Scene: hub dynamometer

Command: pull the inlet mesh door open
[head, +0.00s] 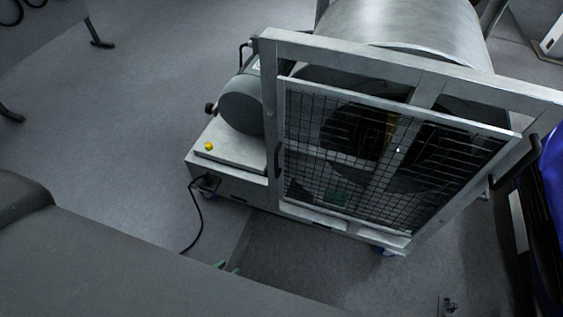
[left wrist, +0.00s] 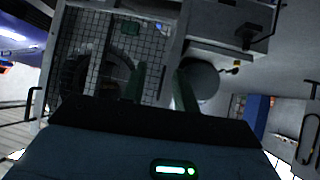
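The inlet mesh door (head: 345,165) is a pale metal frame with dark wire grid, on the front of the silver machine. It looks flush or nearly flush with its frame. A dark upright handle (head: 279,160) is at its left edge. In the left wrist view the mesh (left wrist: 105,35) is at upper left, with the dark handle (left wrist: 163,74) at its right edge. My right gripper is not seen.
A grey round motor (head: 241,104) and a yellow button (head: 209,146) sit left of the door on the machine base (head: 228,178). A black cable (head: 199,215) runs to the floor. A blue object (head: 553,170) stands at the right. Floor at left is clear.

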